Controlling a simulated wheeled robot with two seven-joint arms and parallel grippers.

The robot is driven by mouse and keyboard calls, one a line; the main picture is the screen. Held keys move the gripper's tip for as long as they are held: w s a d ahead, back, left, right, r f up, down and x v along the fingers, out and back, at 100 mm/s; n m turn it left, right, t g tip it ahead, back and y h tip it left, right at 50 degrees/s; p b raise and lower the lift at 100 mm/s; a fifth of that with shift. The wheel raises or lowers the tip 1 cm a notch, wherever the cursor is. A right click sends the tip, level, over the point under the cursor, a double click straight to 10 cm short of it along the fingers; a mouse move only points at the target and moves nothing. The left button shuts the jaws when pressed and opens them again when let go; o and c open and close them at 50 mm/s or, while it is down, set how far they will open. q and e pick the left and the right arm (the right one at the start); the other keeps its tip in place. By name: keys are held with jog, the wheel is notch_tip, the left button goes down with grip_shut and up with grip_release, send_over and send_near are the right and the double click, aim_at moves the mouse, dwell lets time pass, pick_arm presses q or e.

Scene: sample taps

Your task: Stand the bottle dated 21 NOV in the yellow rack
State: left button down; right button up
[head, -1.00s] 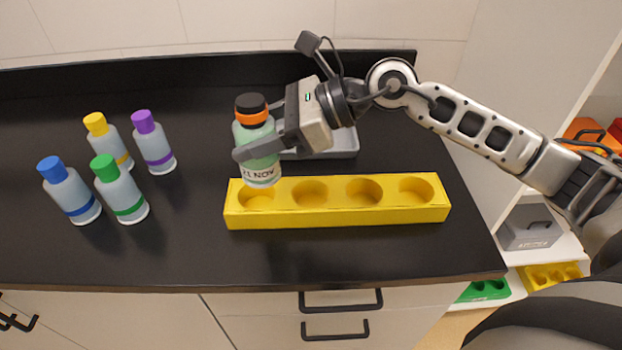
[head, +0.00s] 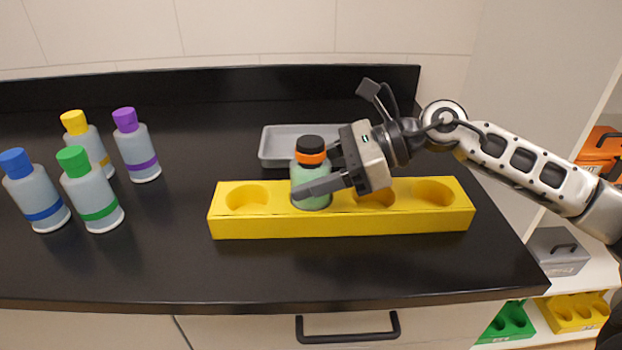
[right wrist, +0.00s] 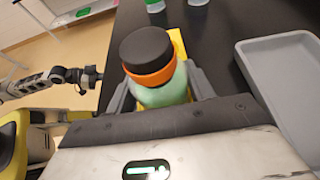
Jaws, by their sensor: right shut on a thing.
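The bottle (head: 311,172) is pale green with a black cap and an orange band. It stands upright at the second hole from the left of the yellow rack (head: 340,226), its lower end seemingly inside the hole. Its date label is hidden now; earlier it read 21 NOV. My right gripper (head: 325,180) is shut on the bottle from the right. The right wrist view shows the bottle's cap (right wrist: 147,50) between the fingers. An arm, apparently my left, shows there with its gripper (right wrist: 92,75), too small to read.
Several grey bottles with blue, green (head: 92,195), yellow and purple caps stand at the left. A grey tray (head: 272,148) lies behind the rack. The counter (head: 250,268) in front of the rack is clear. Shelves with grey, green and yellow items are at the right.

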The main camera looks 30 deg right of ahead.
jog(key=shift+r, duration=0.15)
jog(key=shift+f, duration=0.2)
jog(key=o, duration=1.2)
jog(key=shift+r, duration=0.15)
jog(key=shift+d, duration=0.1)
jog(key=b+v, duration=0.3)
jog(key=v, duration=0.9)
jog(key=shift+s, duration=0.1)
